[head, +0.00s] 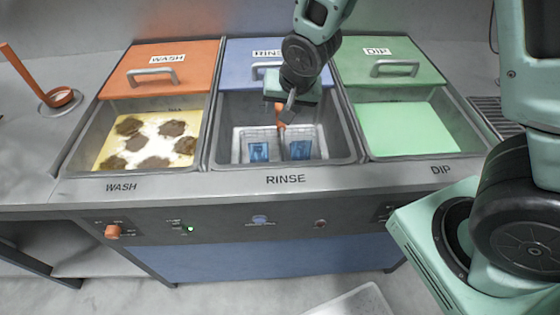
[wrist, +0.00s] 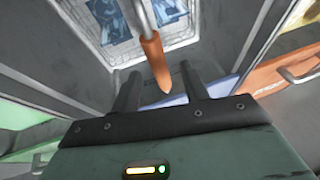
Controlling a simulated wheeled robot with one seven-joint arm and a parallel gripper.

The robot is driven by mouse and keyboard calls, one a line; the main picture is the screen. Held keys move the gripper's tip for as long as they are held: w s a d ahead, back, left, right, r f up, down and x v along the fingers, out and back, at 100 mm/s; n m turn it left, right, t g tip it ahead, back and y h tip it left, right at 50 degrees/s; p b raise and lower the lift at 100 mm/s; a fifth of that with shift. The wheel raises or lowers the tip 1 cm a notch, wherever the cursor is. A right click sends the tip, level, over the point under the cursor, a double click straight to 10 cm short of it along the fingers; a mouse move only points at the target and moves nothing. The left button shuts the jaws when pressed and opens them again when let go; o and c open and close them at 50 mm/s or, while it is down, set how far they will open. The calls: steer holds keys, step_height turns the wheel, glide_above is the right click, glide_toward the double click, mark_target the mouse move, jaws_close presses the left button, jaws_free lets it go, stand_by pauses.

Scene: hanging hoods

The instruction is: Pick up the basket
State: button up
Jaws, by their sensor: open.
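The wire basket (head: 237,148) sits low in the middle basin, marked RINSE, and holds blue patterned pieces (head: 259,152). Its upright handle has an orange grip (head: 281,111), partly hidden behind my gripper (head: 286,106) in the head view. In the wrist view the basket (wrist: 118,57) is at the top, and the orange grip (wrist: 155,62) points down between my two fingers (wrist: 158,74). My gripper is open, with a gap on each side of the grip. I cannot tell whether a finger touches it.
The left WASH basin (head: 88,150) holds yellowish foamy liquid with brown patches. The right DIP basin (head: 410,128) holds green liquid. Raised lids with bar handles stand behind the basins. An orange ladle (head: 62,97) lies at the left. The RINSE basin walls (head: 345,140) surround the basket.

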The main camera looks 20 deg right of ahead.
steer(key=shift+x, duration=3)
steer(key=shift+s, duration=0.1)
jaws_close()
